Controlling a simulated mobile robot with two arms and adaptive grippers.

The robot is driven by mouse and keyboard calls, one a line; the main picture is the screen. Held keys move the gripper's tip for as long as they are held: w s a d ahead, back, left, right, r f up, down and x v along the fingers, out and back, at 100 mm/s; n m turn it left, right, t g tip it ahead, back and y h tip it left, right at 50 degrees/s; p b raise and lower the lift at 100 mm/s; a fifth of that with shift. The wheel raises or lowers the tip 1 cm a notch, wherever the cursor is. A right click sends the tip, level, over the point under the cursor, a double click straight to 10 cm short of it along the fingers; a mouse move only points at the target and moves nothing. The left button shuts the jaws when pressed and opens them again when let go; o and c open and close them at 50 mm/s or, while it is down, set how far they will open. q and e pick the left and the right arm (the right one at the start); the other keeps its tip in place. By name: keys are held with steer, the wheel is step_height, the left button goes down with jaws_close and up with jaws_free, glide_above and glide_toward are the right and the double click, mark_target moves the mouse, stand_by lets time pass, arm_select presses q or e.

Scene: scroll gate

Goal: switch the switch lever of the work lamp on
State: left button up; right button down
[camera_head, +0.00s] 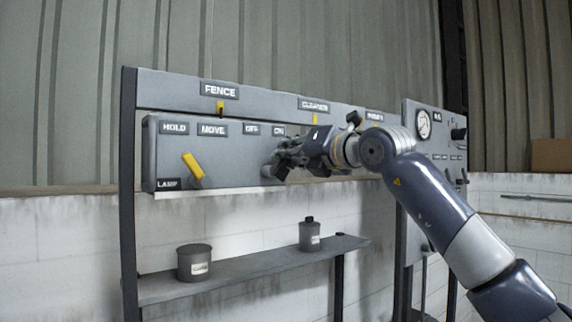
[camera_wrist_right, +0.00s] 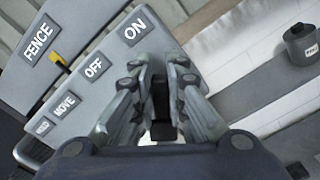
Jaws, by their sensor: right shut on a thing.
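My right gripper (camera_head: 278,163) is at the right part of the grey control box (camera_head: 228,178), below the OFF plate (camera_head: 251,129) and the ON plate (camera_head: 279,130). In the right wrist view, my right gripper (camera_wrist_right: 161,82) is closed around a dark upright piece, seemingly the switch lever (camera_wrist_right: 161,102). The fingers hide most of this lever, and its exact setting cannot be told. A LAMP plate (camera_head: 168,184) is on the box's lower left. My left gripper is not in view.
A yellow lever (camera_head: 194,170) stands tilted under the HOLD and MOVE plates. A shelf (camera_head: 262,265) below holds a dark canister (camera_head: 194,263) and a small bottle (camera_head: 310,235). A gauge panel (camera_head: 424,178) stands to the right, behind my arm.

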steer(key=shift+d+r, duration=0.1)
steer(key=c, duration=1.6)
jaws_free()
steer(key=v, duration=1.2)
